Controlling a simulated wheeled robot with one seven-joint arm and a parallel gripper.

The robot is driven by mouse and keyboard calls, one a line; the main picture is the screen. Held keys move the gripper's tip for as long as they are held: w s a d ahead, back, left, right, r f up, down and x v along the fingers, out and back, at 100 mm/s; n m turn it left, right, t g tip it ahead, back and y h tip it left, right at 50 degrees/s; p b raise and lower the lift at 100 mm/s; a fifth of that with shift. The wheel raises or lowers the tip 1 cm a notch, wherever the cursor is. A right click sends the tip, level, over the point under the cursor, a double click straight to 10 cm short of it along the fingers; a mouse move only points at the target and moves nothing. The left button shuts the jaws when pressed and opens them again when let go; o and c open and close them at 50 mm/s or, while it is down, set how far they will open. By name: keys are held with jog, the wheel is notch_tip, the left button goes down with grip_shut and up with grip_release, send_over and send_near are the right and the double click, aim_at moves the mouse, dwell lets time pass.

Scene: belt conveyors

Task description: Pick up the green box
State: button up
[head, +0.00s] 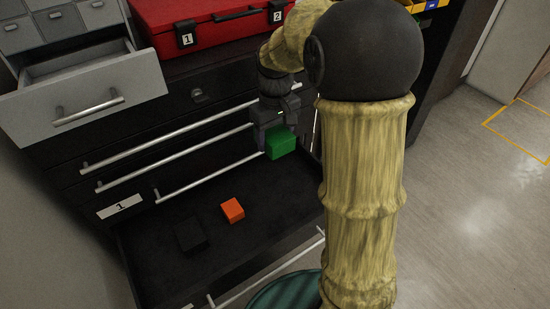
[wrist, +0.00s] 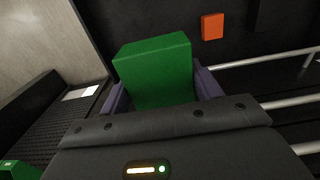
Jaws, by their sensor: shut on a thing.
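The green box (head: 281,143) is held by my gripper (head: 270,140) above the right part of an open black drawer (head: 270,218). In the wrist view the green box (wrist: 155,70) sits between the two purple-grey fingers of my gripper (wrist: 160,90), which are shut on it. The box looks clear of the drawer floor. Part of the box is hidden by the gripper body.
An orange box (head: 232,210) and a black box (head: 190,235) lie in the open drawer. Closed drawers with long silver handles (head: 180,140) stand behind. A red case (head: 215,28) lies on top, and a small grey drawer (head: 85,95) is pulled out at left.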

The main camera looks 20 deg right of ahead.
aim_at(276, 133)
notch_tip(276, 133, up, 5)
jog(key=shift+r, duration=0.1)
jog(key=shift+d, duration=0.1)
dwell(0.6)
